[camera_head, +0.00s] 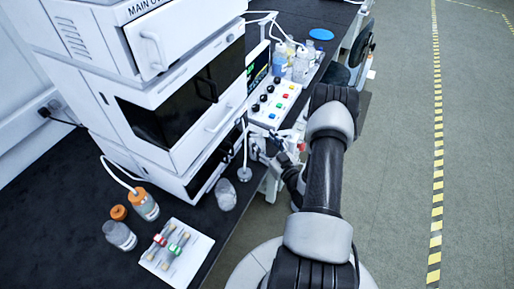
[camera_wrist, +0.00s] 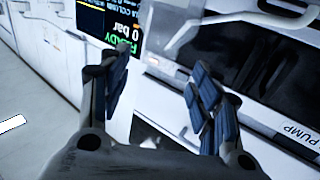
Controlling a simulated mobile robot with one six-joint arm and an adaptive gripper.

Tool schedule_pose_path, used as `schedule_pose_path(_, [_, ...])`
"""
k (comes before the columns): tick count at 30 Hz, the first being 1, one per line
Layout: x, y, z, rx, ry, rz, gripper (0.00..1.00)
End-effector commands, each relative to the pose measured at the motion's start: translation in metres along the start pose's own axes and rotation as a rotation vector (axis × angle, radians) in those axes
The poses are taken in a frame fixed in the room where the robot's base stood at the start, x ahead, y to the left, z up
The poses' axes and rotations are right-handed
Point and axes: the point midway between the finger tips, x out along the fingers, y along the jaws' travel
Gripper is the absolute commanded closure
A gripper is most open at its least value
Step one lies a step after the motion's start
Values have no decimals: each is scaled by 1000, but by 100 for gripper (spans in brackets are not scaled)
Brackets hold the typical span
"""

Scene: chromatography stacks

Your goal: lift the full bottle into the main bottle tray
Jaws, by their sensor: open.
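My gripper (camera_wrist: 157,85) is open in the wrist view, with nothing between its fingers, facing a white instrument front with a dark display and a unit labelled PUMP. In the head view my gripper is small and partly hidden by my arm, beside the bench's right edge. A bottle with an orange cap and a tube (camera_head: 146,205) stands on the near bench. An uncapped bottle (camera_head: 120,236) stands close by, left of it. Several bottles, one with blue liquid (camera_head: 280,62), stand grouped at the far end. I cannot tell which bottle is full or which tray is the main one.
A white instrument stack (camera_head: 150,75) rises left of my arm. A control panel with coloured buttons (camera_head: 274,104) sits beyond it. A clear vessel (camera_head: 225,195), a loose orange cap (camera_head: 118,212) and a white sheet with tubes (camera_head: 195,244) lie on the dark bench. The right floor is clear.

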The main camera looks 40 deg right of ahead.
Motion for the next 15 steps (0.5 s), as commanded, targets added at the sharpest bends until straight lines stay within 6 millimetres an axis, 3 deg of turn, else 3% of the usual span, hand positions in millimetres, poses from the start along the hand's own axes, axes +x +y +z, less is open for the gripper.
schedule_pose_path(9, [42,1,3,-3,2,-2,42])
schedule_pose_path(15, [52,2,2,0,0,0,42])
